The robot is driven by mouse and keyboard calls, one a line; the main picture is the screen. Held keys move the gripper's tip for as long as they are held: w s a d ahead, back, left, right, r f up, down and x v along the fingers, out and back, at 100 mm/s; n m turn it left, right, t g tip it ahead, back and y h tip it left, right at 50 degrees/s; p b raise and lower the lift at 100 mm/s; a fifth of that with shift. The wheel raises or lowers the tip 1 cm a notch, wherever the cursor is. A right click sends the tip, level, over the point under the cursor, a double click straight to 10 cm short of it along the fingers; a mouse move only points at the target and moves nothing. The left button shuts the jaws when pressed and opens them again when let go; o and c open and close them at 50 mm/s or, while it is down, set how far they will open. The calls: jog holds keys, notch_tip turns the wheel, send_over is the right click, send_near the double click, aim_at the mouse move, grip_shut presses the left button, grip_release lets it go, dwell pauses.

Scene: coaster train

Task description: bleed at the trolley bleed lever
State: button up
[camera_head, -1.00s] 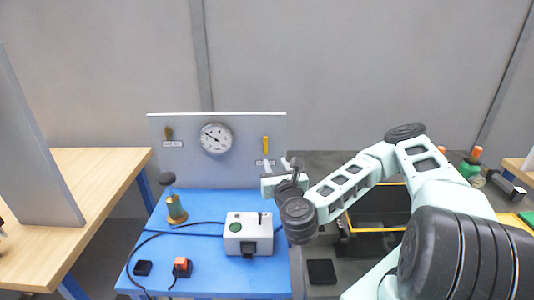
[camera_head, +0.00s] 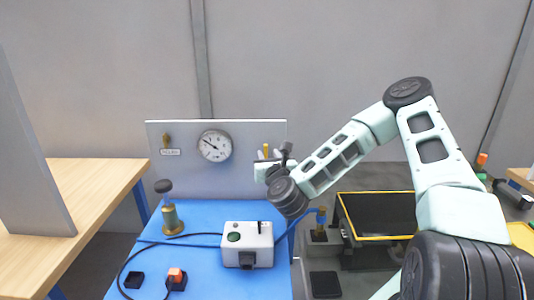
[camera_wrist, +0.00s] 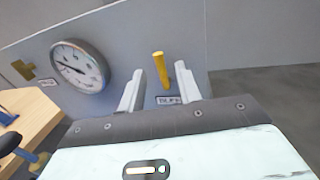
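The bleed lever (camera_wrist: 160,70) is a yellow upright handle on the right of the grey trolley panel (camera_head: 240,180). A small label (camera_wrist: 167,100) sits below it, too small to read surely. In the head view the lever (camera_head: 265,150) shows just above my gripper, which partly hides it. My gripper (camera_wrist: 160,80) is open and faces the panel. Its two pale fingers stand apart, and the lever appears between them in the wrist view. The fingers look empty; I cannot tell whether they touch the lever. A round dial gauge (camera_head: 215,146) is left of the lever.
A brass valve (camera_head: 166,142) is on the panel's left. The blue trolley top (camera_head: 205,285) holds a white box (camera_head: 248,245), a brass fitting with a black knob (camera_head: 171,217) and cables. A yellow-rimmed black bin (camera_head: 375,238) stands right; a wooden bench (camera_head: 85,190) stands left.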

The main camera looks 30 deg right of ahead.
aim_at(266, 152)
jog(key=shift+x, duration=1.45)
jog(key=shift+c, duration=0.3)
grip_shut()
